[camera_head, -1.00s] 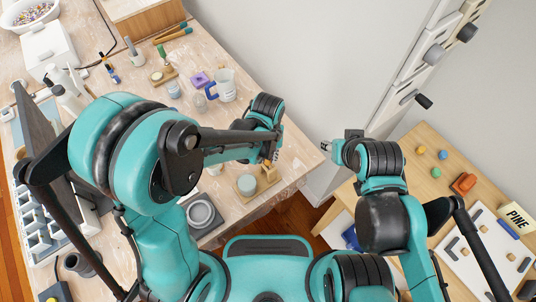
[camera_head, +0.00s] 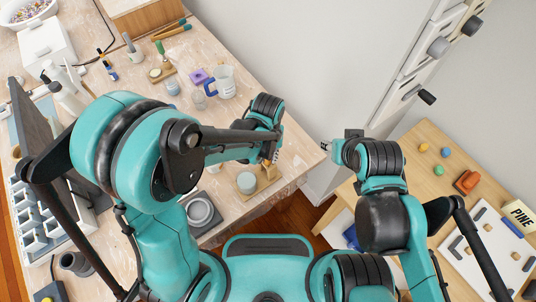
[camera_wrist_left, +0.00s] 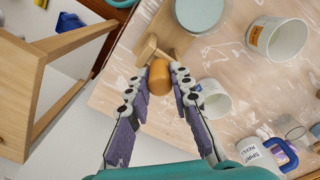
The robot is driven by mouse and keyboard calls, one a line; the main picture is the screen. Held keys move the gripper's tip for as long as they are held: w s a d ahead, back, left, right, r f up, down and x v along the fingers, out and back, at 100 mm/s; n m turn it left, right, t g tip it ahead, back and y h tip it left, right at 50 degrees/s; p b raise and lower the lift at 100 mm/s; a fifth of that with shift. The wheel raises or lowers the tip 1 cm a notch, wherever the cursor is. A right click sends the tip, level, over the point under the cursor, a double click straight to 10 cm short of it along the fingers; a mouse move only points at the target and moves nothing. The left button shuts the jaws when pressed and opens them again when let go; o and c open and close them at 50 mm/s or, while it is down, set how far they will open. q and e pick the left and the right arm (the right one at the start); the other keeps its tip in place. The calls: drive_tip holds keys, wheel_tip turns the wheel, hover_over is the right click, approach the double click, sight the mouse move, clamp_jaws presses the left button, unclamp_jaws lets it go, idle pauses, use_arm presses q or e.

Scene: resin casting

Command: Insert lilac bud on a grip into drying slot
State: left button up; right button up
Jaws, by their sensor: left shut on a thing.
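My left gripper (camera_wrist_left: 159,76), with purple-padded fingers, is shut on an orange-brown rounded grip (camera_wrist_left: 159,83) in the left wrist view. A small wooden stand (camera_wrist_left: 148,48) lies just beyond the fingertips; I cannot tell if the grip touches it. No lilac bud can be made out on the grip, and its far end is hidden. In the head view the left gripper (camera_head: 269,161) is above the table's front right corner, beside the wooden stand (camera_head: 268,178). I cannot identify a drying slot with certainty. My right gripper (camera_head: 328,146) hangs empty off the table's right edge; its jaws are too small to judge.
A white cup (camera_wrist_left: 211,101) stands close right of the left fingers. A blue-handled jug (camera_head: 221,82), a lilac block (camera_head: 199,76) and a compartment rack (camera_head: 38,220) are farther off. A second table (camera_head: 402,152) is right.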

use_arm(q)
drive_tip(key=o, duration=0.9)
drive_tip(key=shift+r, duration=0.1)
wheel_tip(320, 180, up, 12)
drive_tip(key=s+a+r+t, duration=0.1)
drive_tip(key=a+t, duration=0.1)
drive_tip(key=a, duration=0.4)
drive_tip(key=s+a+r+t, duration=0.1)
drive_tip(key=s+a+t, duration=0.1)
drive_tip(key=a, duration=0.4)
drive_tip(key=s+a+r+n+t, duration=0.1)
drive_tip(key=s+a+t, duration=0.1)
drive_tip(key=a, duration=0.4)
drive_tip(key=shift+s+r+t, duration=0.1)
drive_tip(key=shift+r+t, duration=0.25)
drive_tip(key=shift+t, duration=0.25)
